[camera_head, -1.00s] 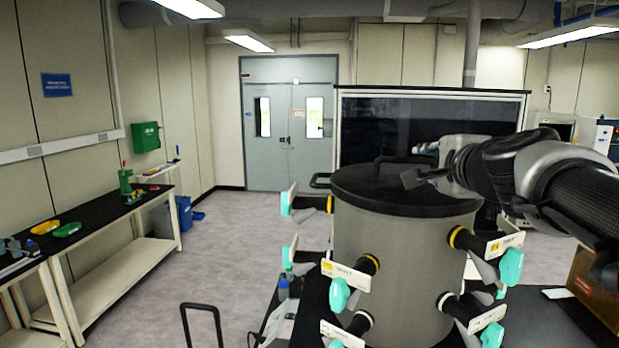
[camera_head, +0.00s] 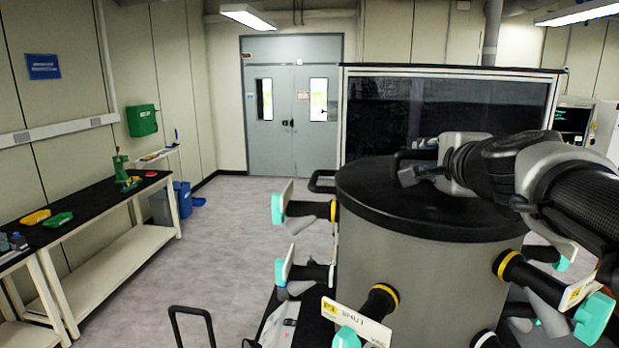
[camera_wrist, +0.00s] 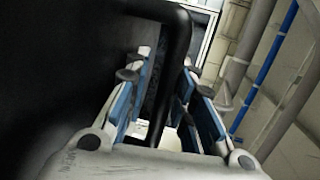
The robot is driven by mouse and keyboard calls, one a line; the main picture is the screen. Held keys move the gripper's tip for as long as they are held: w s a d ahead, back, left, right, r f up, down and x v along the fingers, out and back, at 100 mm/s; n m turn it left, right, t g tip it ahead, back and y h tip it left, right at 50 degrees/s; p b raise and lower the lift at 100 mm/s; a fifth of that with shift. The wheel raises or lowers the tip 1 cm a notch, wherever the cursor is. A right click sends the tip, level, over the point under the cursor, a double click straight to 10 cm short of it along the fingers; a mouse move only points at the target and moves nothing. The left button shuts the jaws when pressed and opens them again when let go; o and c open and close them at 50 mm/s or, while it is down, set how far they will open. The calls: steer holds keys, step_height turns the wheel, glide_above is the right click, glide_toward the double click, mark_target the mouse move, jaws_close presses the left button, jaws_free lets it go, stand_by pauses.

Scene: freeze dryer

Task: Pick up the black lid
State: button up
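The black lid (camera_head: 370,208) is a round, flat disc lying on top of a grey cylindrical drum (camera_head: 430,285) in the head view. Its raised black handle (camera_head: 398,160) is partly hidden behind my gripper (camera_head: 408,176), which reaches in from the right, just above the lid. In the wrist view, the dark lid surface (camera_wrist: 70,60) fills the left side. The handle (camera_wrist: 178,50) runs between the two blue-padded fingers of my gripper (camera_wrist: 168,85). The fingers are apart, with gaps visible around the handle, so they do not appear closed on it.
Valves with teal handles (camera_head: 278,208) stick out around the drum. A dark glass-fronted cabinet (camera_head: 450,110) stands behind it. A black-topped bench (camera_head: 85,212) with small coloured items runs along the left wall.

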steer(key=shift+r+v, duration=0.2)
steer(key=shift+v, duration=0.95)
steer(key=shift+c, duration=0.3)
steer(key=shift+s+a, duration=0.15)
steer(key=shift+s, duration=0.05)
steer(key=shift+c, duration=0.7)
steer(key=shift+w+f, duration=0.15)
steer(key=shift+w, duration=0.35)
steer(key=shift+c, duration=1.3)
jaws_close()
steer(key=shift+r, duration=0.2)
